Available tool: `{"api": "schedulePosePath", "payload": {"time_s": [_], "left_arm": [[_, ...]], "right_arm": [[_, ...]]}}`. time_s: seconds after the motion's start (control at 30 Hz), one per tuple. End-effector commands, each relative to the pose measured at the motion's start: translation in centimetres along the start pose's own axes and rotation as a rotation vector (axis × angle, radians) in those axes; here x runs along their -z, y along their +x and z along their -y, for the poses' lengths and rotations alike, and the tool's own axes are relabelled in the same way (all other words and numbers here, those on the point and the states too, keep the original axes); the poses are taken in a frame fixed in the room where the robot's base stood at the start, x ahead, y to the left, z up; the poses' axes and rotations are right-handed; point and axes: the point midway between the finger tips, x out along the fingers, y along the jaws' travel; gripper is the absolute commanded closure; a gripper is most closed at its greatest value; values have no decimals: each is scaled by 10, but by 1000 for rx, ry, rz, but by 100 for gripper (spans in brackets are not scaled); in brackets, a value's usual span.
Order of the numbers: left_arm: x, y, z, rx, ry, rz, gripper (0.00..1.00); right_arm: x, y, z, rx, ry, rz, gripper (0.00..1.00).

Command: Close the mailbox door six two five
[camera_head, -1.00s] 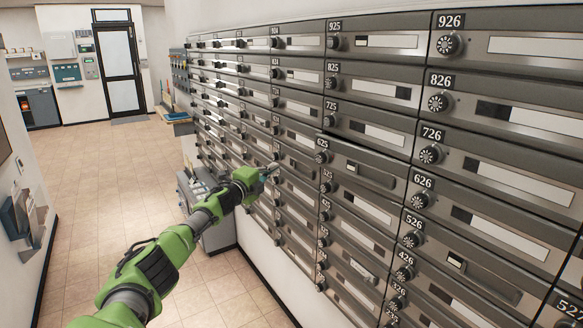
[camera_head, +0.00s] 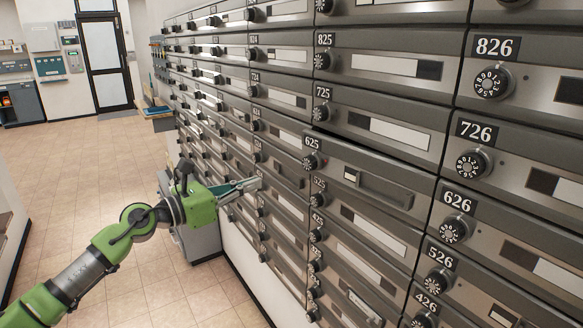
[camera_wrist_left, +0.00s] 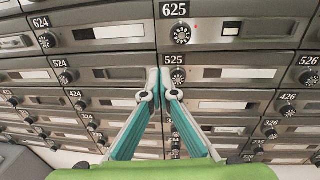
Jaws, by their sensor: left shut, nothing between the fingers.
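Mailbox door 625 (camera_head: 385,190) is a grey metal door with a round dial on its left and a small lit window. It stands slightly proud of its neighbours, so it looks a little ajar. In the left wrist view, door 625 (camera_wrist_left: 265,30) is at the top, with a small red light by its dial. My left gripper (camera_head: 258,183) is shut and empty, to the left of door 625 and in front of the mailbox wall. In the wrist view its fingertips (camera_wrist_left: 160,75) appear below and left of the 625 dial, beside the 525 label. My right gripper is out of view.
Door 725 (camera_head: 385,130) is above, door 525 (camera_head: 365,230) is below and door 626 (camera_head: 510,245) is to the right. A grey cabinet (camera_head: 200,240) stands by the wall behind my left arm. The tiled floor (camera_head: 90,165) on the left is open.

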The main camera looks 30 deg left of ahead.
Motion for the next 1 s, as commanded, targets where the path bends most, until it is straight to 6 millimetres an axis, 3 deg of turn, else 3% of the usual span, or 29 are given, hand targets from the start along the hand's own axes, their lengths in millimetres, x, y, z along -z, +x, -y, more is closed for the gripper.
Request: {"api": "schedulePosePath", "payload": {"time_s": [0.17, 0.37, 1.0], "left_arm": [[-2, 7, 4, 5, 18, -1, 100], [-4, 30, 3, 4, 17, 1, 100], [-5, 94, 2, 1, 12, 3, 100]], "right_arm": [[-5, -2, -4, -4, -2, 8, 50], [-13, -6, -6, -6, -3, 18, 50], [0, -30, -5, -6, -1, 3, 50]]}}
